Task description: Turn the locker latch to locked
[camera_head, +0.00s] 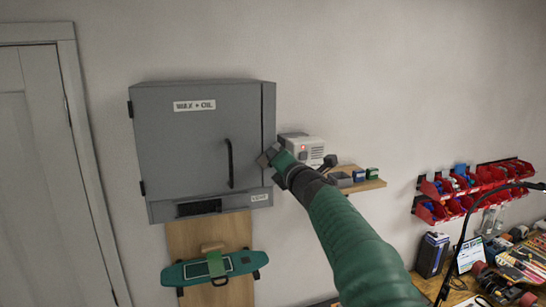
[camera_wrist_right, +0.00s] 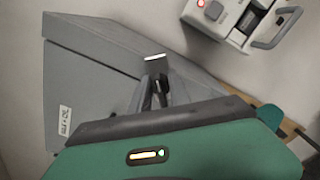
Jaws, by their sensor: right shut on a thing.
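The grey locker (camera_head: 190,135) hangs on the wall with its door shut. It has a black bar handle (camera_head: 230,163) on the door and a label at the top. My right gripper (camera_head: 266,157) is at the right edge of the locker door and is shut on the latch there. The latch is mostly hidden by the fingers, so its angle cannot be told. In the right wrist view the gripper (camera_wrist_right: 155,95) reaches the locker's side (camera_wrist_right: 110,75), with a small dark part between the fingers. My left gripper is not in view.
A white device with a red light (camera_head: 305,148) stands on a wooden shelf (camera_head: 362,184), close right of my right gripper. A green skateboard (camera_head: 190,271) hangs below the locker. Red bins (camera_head: 436,211) and a cluttered bench are at the right.

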